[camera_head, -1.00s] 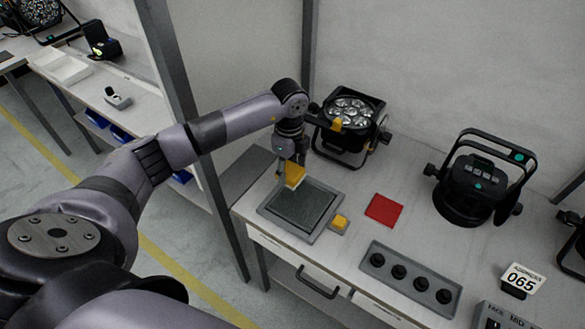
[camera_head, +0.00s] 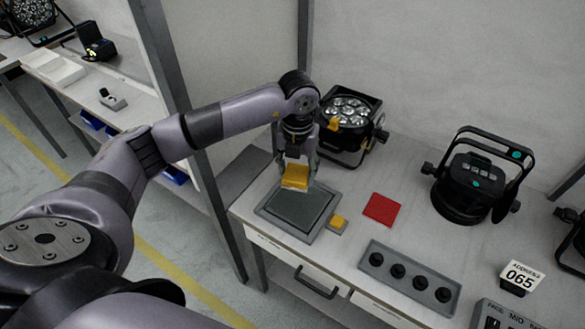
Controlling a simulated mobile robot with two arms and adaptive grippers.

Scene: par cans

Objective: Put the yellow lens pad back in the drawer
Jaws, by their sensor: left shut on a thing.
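My left gripper (camera_head: 296,172) is shut on the yellow lens pad (camera_head: 295,177) and holds it over the back part of a grey tray with a dark inset (camera_head: 300,212) on the bench. The pad partly hides the tray's back edge. I cannot tell how high above the tray the pad is. The bench's drawer (camera_head: 318,283), with a dark handle, is in the front below the tray and looks shut. My right gripper is not in view.
A red pad (camera_head: 381,209) lies flat to the right. A grey strip with several black knobs (camera_head: 409,275) lies in front. Par cans (camera_head: 349,119) (camera_head: 474,184) stand behind.

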